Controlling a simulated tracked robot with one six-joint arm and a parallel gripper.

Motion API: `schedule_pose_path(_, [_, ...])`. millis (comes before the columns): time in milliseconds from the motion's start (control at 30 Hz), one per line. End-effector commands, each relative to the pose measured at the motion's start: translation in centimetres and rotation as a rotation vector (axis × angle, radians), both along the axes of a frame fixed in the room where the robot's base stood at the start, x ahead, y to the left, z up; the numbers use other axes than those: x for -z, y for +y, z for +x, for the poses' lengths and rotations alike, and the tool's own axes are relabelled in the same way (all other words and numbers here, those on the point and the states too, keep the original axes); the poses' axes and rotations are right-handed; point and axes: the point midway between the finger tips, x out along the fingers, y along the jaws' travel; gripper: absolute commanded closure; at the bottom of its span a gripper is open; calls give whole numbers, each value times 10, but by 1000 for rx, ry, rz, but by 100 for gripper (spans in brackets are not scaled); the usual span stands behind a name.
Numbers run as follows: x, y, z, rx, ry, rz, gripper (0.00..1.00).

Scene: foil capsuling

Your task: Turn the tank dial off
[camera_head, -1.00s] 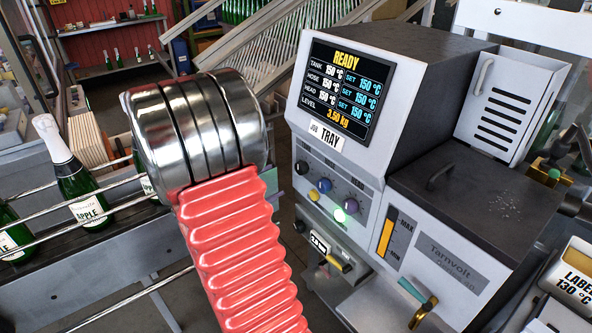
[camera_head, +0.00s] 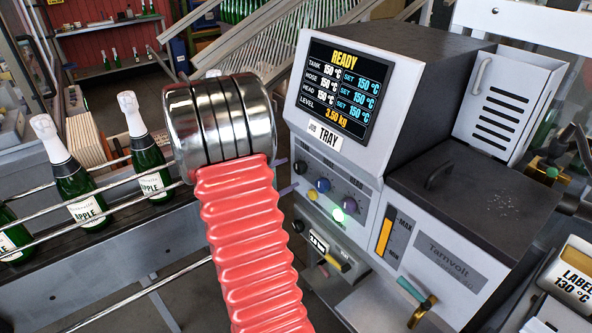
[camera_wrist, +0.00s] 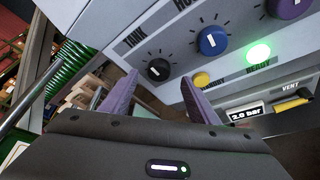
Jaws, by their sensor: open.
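The tank dial (camera_wrist: 158,70) is a small black knob with a white pointer mark, under the label TANK on the machine's pale front panel. It also shows in the head view (camera_head: 301,167) at the panel's left end. My gripper (camera_wrist: 158,79) is open, its two purple fingers either side of the dial in the wrist view, with nothing between them. I cannot tell how far the tips are from the panel. In the head view, only bits of the fingers show past my red sleeved arm, left of the dial.
Right of the tank dial are a blue dial (camera_wrist: 212,40), a purple dial, a yellow button (camera_wrist: 202,80) and a lit green button (camera_wrist: 258,53). The display (camera_head: 345,88) reads READY, tank 150 °C. Bottles stand on a railed conveyor at left.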

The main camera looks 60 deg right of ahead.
Motion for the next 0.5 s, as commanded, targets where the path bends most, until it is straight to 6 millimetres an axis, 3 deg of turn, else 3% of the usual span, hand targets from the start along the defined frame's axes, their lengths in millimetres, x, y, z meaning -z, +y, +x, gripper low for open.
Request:
schedule_pose_path(300, [13, -43, -9, 3, -1, 1, 45])
schedule_pose_path(500, [16, -53, -10, 0, -1, 0, 45])
